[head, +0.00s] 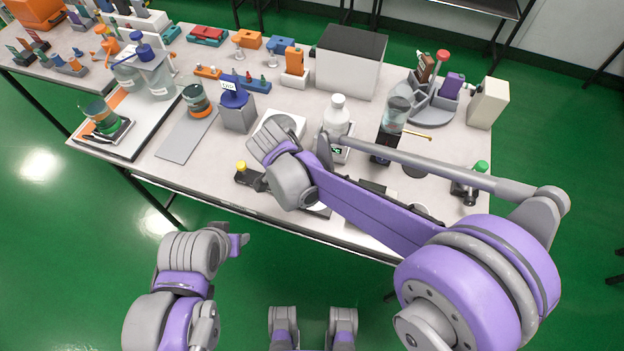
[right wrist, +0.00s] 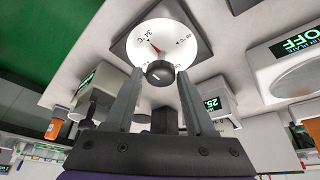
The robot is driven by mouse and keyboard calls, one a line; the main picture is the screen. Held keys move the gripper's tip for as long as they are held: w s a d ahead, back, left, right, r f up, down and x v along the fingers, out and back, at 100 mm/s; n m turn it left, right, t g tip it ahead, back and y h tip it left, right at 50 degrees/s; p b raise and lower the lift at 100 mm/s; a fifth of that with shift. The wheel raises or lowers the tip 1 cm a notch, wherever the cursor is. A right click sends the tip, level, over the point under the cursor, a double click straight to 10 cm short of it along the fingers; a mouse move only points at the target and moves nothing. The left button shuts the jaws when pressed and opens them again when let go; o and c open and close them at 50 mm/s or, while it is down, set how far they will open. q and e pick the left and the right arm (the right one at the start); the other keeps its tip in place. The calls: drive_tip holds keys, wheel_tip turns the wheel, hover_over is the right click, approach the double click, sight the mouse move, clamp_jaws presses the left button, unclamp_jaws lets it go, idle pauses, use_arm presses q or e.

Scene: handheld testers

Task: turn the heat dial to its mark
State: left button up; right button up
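The heat dial shows in the right wrist view as a round white face (right wrist: 172,40) on a dark square panel. It has printed temperature marks, with "34 °C" legible, and a red mark (right wrist: 154,47) at its left. A black knob (right wrist: 159,73) with a pale pointer line sits at the dial's near edge in the picture. My right gripper (right wrist: 160,76) is open, its two fingertips on either side of the knob with slight gaps. In the head view my right wrist hides the dial and fingers. My left gripper (head: 238,244) is off the table's front edge; its fingers are unclear.
Near my right gripper are a device reading "OFF" (right wrist: 299,43) and two more small displays. On the table (head: 225,185) stand a white bottle (head: 336,115), a blue-topped grey block (head: 238,112) and a grey box (head: 350,70). Open floor lies in front.

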drive_tip(key=shift+o, duration=1.3)
drive_tip(key=shift+r, duration=0.15)
drive_tip(key=v, duration=1)
drive_tip(key=shift+r+p, duration=0.3)
drive_tip(key=shift+p, duration=0.15)
drive_tip(key=shift+a, duration=0.15)
drive_tip(key=s+d+n+t+y+p, duration=0.1)
drive_tip(key=s+d+n, duration=0.3)
drive_tip(key=d, duration=0.3)
drive_tip(key=s+d+n+t+y+p, duration=0.1)
drive_tip(key=s+d+n, duration=0.3)
drive_tip(key=d, duration=0.4)
drive_tip(key=s+d+f+n+t+y+p, duration=0.1)
drive_tip(key=s+d+n+y+p, duration=0.1)
drive_tip(key=s+d+n, duration=0.2)
drive_tip(key=s+d, duration=0.1)
drive_tip(key=d, duration=0.2)
drive_tip(key=shift+d+n, duration=0.2)
drive_tip(key=shift+n, duration=0.1)
